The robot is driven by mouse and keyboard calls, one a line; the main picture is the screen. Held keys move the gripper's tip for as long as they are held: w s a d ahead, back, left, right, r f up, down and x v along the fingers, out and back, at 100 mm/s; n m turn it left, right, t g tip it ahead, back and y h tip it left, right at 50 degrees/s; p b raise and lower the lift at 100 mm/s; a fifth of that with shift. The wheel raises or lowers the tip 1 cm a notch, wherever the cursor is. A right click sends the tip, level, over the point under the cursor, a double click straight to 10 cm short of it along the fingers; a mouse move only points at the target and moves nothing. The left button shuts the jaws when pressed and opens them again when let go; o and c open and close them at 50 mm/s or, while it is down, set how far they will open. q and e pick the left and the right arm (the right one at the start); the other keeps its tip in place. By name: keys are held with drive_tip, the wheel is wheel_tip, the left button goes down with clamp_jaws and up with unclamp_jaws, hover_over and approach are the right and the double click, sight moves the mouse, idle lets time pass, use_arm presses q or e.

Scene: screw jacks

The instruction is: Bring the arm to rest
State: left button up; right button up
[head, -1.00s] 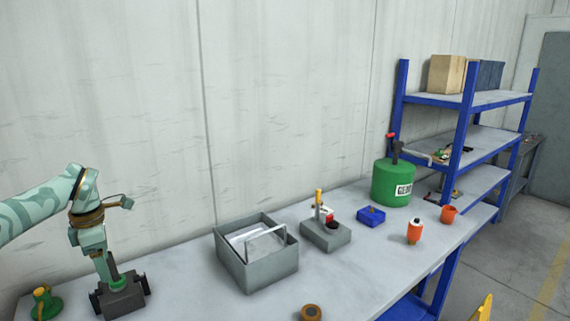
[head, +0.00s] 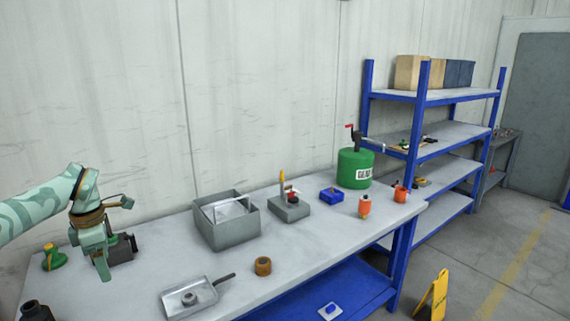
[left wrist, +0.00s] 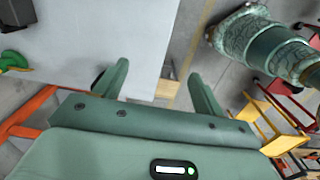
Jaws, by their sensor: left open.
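My left gripper (head: 104,272) hangs from my arm at the left of the head view, pointing down over the workbench. A dark block-shaped thing with a green part (head: 122,250) stands just behind it, partly hidden by it. In the left wrist view the two green fingers of my left gripper (left wrist: 160,88) are spread, with nothing between them. Beneath them show the bench edge and the floor. A patterned green arm, likely my own, shows at the upper right there. My right gripper does not show.
The workbench (head: 330,240) carries a grey bin (head: 228,234), a metal pan (head: 178,303), a brown ring (head: 263,266), an orange bottle (head: 365,207) and a green canister (head: 355,168). A blue shelf (head: 430,97) stands right. A yellow floor sign (head: 437,295) stands in front.

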use_arm(q)
drive_tip(key=w+d+f+n+t+h+b, duration=0.15)
drive_tip(key=d+f+n+h, duration=0.55)
drive_tip(key=d+f, duration=1.3)
drive_tip(key=s+d+f+n+t+h, duration=0.35)
drive_tip(key=d+f+n+t, duration=0.35)
drive_tip(key=f, duration=0.4)
drive_tip(key=s+a+f+n+y+b, duration=0.1)
drive_tip(key=s+a+f+n+y, duration=0.25)
drive_tip(key=s+f+n, duration=0.7)
drive_tip(key=s+a+f+n+y, duration=0.2)
drive_tip(key=s+f+n+y, duration=0.3)
drive_tip(key=s+f+n, duration=0.55)
drive_tip(key=s+f+n+g+y, duration=0.1)
drive_tip(key=s+f+n+g, duration=0.2)
drive_tip(key=s, duration=1.2)
drive_tip(key=s+f+n+g+y, duration=0.1)
drive_tip(key=s+f+n+g, duration=0.3)
drive_tip(key=s, duration=1.1)
drive_tip(key=shift+s+a+f+g+b, duration=0.15)
drive_tip(key=shift+a+f+g+b, duration=0.1)
drive_tip(key=shift+f+g+b, duration=0.15)
drive_tip(key=shift+c, duration=0.3)
